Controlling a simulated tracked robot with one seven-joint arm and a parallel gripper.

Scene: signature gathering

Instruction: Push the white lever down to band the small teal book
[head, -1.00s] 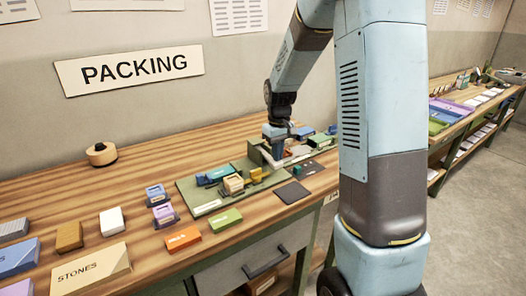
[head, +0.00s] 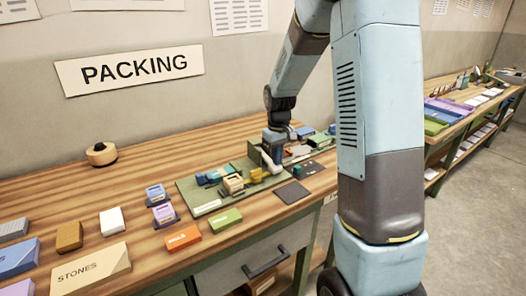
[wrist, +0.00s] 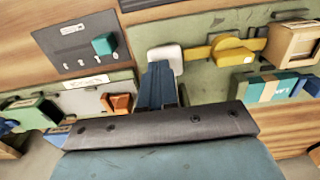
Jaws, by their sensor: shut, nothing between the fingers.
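The white lever (head: 271,163) stands on the green banding fixture (head: 200,209). In the wrist view its white pad (wrist: 165,58) shows just beyond my fingertips. My gripper (head: 271,150) is shut and empty, directly at the lever. In the wrist view my fingers (wrist: 160,72) overlap the pad's lower edge; I cannot tell if they press on it. The small teal book (head: 210,176) lies on the fixture left of the lever. It also shows in the wrist view (wrist: 287,86) with a tan strip across it. A yellow part (wrist: 234,51) sits between the lever and a tan box (wrist: 292,44).
A dark panel (wrist: 82,46) with a teal block lies beside the fixture. Orange (head: 182,238) and green (head: 225,219) boxes lie in front of it. Other boxes and a tape roll (head: 101,154) are further left.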

